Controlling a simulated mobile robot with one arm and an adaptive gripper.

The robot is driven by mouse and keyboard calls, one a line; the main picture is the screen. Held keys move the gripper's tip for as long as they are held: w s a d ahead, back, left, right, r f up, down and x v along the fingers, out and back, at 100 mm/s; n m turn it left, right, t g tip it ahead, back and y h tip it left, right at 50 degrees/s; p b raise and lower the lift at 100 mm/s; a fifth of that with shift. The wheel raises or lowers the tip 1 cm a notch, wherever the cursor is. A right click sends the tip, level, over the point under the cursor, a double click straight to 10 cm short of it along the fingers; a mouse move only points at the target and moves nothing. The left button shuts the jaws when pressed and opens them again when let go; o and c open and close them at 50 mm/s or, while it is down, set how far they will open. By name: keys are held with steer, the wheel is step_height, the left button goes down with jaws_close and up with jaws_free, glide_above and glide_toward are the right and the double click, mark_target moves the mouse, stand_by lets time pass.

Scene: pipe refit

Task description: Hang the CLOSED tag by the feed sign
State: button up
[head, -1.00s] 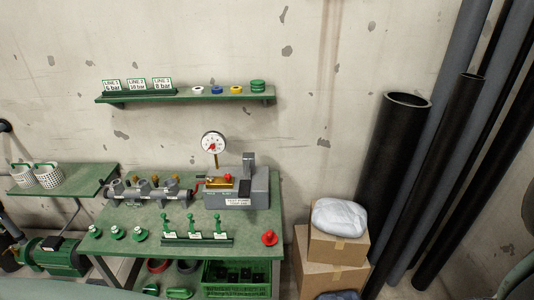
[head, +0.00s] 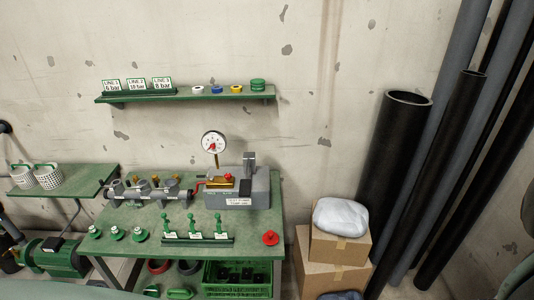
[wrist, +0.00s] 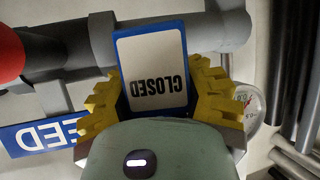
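The CLOSED tag (wrist: 155,65) is a white plate with a blue border, its lettering upside down in the wrist view. My gripper (wrist: 157,95) has yellow stepped fingers, one against each side of the tag, and looks shut on it. The feed sign (wrist: 45,135), blue and white with "EED" readable and upside down, is at the lower left of the wrist view, left of my gripper and partly cut off. A grey pipe (wrist: 75,50) runs behind the tag. I cannot tell whether the tag touches it. My gripper does not show in the head view.
A red round part (wrist: 10,55) is at the wrist view's left edge, and a dial gauge (wrist: 248,103) is close by my right finger. In the head view, a green bench (head: 260,220) holds valves and a test pump, below a shelf (head: 185,95). Boxes (head: 335,275) and tall pipes stand right.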

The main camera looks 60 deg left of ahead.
steer(key=o, duration=0.5)
step_height(320, 180, down, 2)
steer(key=shift+a+f+g, duration=0.15)
steer(key=shift+f+g, duration=0.1)
steer(key=shift+g, duration=0.05)
steer(key=shift+o, duration=0.2)
steer(key=shift+s+r, duration=0.1)
steer(key=shift+r, duration=0.05)
steer(key=shift+o, duration=0.2)
steer(key=shift+s+a+r, duration=0.15)
steer(key=shift+r, duration=0.15)
steer(key=shift+s+a+r+p, duration=0.3)
steer(key=shift+s+a, duration=0.2)
steer(key=shift+s, duration=0.25)
steer(key=shift+s+a+r+p, duration=0.15)
steer(key=shift+s+a+r, duration=0.25)
steer(key=shift+s, duration=0.3)
